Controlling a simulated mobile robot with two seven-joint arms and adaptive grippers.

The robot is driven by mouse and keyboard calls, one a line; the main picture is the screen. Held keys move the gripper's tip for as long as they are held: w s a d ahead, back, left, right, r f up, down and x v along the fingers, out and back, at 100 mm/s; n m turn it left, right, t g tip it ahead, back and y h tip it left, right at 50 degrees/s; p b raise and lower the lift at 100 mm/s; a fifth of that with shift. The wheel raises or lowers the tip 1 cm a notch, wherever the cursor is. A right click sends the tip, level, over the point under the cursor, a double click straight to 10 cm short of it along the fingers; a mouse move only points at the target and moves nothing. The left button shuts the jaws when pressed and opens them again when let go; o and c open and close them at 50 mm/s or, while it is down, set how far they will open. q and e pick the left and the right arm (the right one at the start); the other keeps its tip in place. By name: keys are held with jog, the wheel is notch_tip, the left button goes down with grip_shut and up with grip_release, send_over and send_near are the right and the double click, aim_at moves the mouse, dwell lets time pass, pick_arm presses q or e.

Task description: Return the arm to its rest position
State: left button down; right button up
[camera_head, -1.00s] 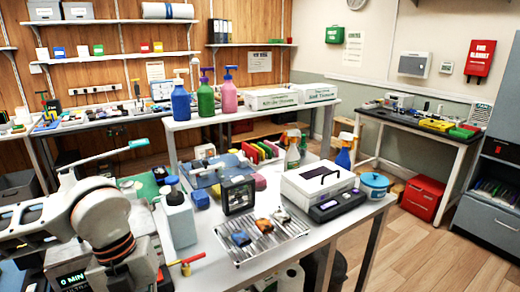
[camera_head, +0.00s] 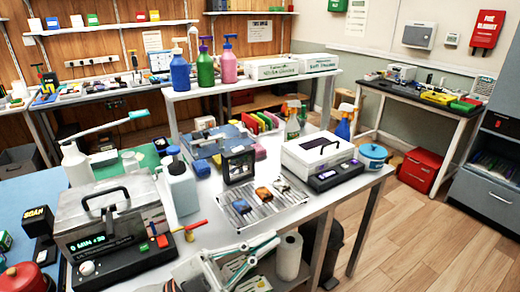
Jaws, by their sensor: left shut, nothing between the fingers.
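My left gripper (camera_head: 262,244) shows at the bottom centre of the head view, white with teal pads. Its fingers are together and hold nothing. It is in front of the near edge of the white table (camera_head: 335,208), beside a white paper roll (camera_head: 288,258). I cannot tell its exact height against the tabletop. The rest of my left arm is mostly cut off by the bottom edge. My right gripper is out of view.
A silver and black machine (camera_head: 115,222) stands at the left front, with a red-and-yellow tool (camera_head: 188,229) beside it. A ribbed tray (camera_head: 265,208) with several small items lies mid-table. A white box (camera_head: 318,150) stands behind. The wooden floor (camera_head: 440,235) at right is clear.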

pick_arm(q)
jog(key=w+a+f+n+t+y, duration=0.2)
jog(key=a+f+n+t+y, duration=0.2)
jog(key=a+f+n+y, duration=0.4)
jog(key=w+a+f+n+t+y, duration=0.3)
jog(key=f+n+t+y, duration=0.15)
jog(key=f, duration=0.55)
jog(key=s+a+f+n+g+y, duration=0.1)
jog(key=s+a+f+g+y, duration=0.1)
jog(key=f, duration=0.5)
jog(key=s+a+f+n+g+y, duration=0.2)
jog(key=s+a+f, duration=0.2)
jog(key=s+f, duration=0.3)
jog(key=s+a+f+n+g+y, duration=0.2)
jog(key=s+a+f, duration=0.2)
jog(key=f, duration=0.4)
jog(key=shift+s, duration=0.6)
jog(key=shift+a, duration=0.1)
